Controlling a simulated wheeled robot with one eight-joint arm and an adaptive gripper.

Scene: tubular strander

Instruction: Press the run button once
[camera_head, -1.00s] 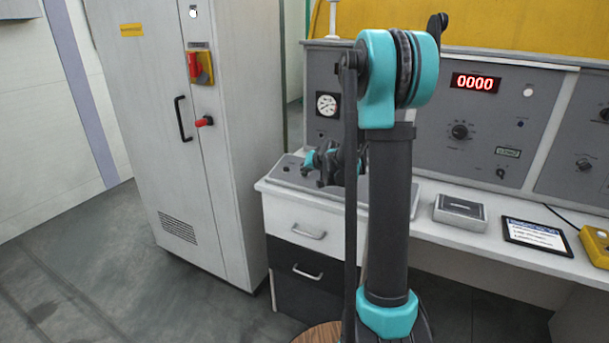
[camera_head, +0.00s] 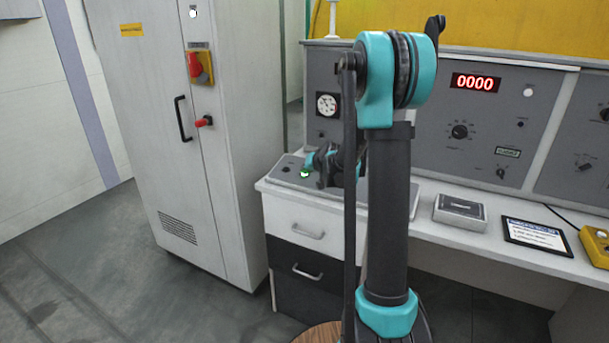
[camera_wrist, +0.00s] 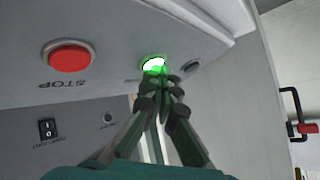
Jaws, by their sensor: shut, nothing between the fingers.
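The run button (camera_wrist: 153,64) glows bright green on the sloped grey console in the wrist view. Its label is not readable. The green light also shows in the head view (camera_head: 305,174) on the console at the left end of the desk. My gripper (camera_wrist: 160,80) is shut and empty, its fingertips right at the lower edge of the green button. I cannot tell whether they touch it. In the head view my gripper (camera_head: 322,178) is small and partly hidden behind my arm, just right of the green light.
A red STOP button (camera_wrist: 69,56) sits left of the green one, and a dark round button (camera_wrist: 190,66) to its right. A black rocker switch (camera_wrist: 47,128) is on the panel. The display (camera_head: 475,83) reads 0000. A tall cabinet (camera_head: 165,130) stands left of the desk.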

